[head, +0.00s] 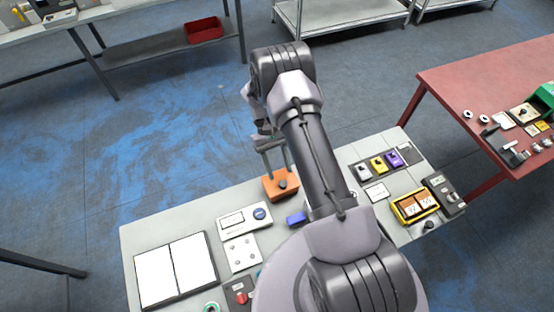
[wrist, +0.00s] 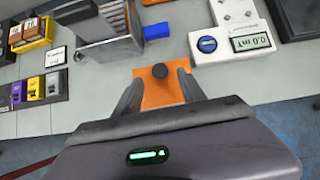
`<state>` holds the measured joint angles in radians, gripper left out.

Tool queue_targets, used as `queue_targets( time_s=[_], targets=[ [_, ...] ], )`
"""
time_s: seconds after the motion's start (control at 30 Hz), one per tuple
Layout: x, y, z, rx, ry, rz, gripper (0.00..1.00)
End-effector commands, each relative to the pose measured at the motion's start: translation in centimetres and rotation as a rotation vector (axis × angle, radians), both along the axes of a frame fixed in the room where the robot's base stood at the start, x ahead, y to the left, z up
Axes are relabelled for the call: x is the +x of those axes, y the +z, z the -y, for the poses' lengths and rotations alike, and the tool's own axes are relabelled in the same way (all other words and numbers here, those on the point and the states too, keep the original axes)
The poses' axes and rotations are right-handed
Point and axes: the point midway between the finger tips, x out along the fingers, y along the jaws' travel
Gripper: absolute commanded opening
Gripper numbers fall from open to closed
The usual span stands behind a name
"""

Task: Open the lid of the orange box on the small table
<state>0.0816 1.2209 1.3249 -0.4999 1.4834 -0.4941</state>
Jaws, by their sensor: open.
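I cannot tell whether the fingers touch the box. My gripper body hides the box's near part in that view.
A blue block (head: 296,219) and a white meter (head: 244,218) lie close to the box. A white two-panel board (head: 175,271) is at the left; a yellow-framed case (head: 415,206) and small coloured devices (head: 378,164) are at the right. A red table (head: 480,85) stands beyond.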

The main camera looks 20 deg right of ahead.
Motion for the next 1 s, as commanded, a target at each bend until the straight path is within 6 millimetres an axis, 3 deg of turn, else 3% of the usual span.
queue_targets(
  time_s=[0.17, 0.63, 0.8, 1.0],
  targets=[
    [1.9, 2.3, 0.0, -0.001, 0.0, 0.006, 0.48],
    [9.0, 11.6, -0.3, 0.0, 0.0, 0.006, 0.48],
    [10.1, 13.2, -0.3, 0.0, 0.001, 0.001, 0.48],
    [10.5, 13.7, -0.3, 0.0, 0.0, 0.002, 0.48]
  ],
)
